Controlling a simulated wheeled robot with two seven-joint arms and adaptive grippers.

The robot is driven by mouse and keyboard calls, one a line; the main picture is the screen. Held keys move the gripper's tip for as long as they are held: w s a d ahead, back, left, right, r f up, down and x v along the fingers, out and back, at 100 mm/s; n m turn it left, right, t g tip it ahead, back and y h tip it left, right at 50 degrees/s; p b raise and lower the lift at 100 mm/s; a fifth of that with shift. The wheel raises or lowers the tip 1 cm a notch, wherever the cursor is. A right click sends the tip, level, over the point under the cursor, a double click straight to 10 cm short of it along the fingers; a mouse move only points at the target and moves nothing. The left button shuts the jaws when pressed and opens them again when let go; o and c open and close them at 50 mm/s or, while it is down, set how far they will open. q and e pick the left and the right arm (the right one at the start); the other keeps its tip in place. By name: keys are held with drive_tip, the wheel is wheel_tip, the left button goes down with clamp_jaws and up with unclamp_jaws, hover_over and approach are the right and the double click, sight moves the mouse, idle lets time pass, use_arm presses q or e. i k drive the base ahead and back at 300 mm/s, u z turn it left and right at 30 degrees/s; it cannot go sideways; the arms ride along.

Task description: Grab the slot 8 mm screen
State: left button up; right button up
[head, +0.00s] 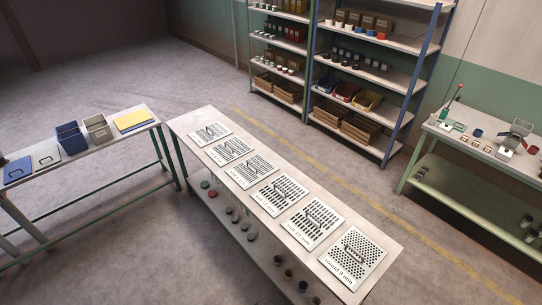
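Several flat, light-grey perforated screens with handles lie in a row on a long table (385,237). The nearest screen (354,259) has round holes and its label reads "round 9 mm". The screen beside it (313,224) and the following one (277,195) have slots. Three more slotted screens lie farther back: one (250,170), another (228,150) and the farthest (209,134). Their labels are too small to read surely, so I cannot tell which is slot 8 mm. Neither of my grippers shows in the head view.
Several small cups stand on the screen table's lower shelf. Stocked shelving (365,75) and a right workbench (465,149) stand beyond open floor.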

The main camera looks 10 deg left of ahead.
sight(222, 154)
drive_tip(key=u, duration=0.95)
drive_tip(key=i, duration=0.85)
drive_tip(key=u, duration=0.75)
drive_tip(key=i, duration=1.15)
drive_tip(key=z, duration=0.25)
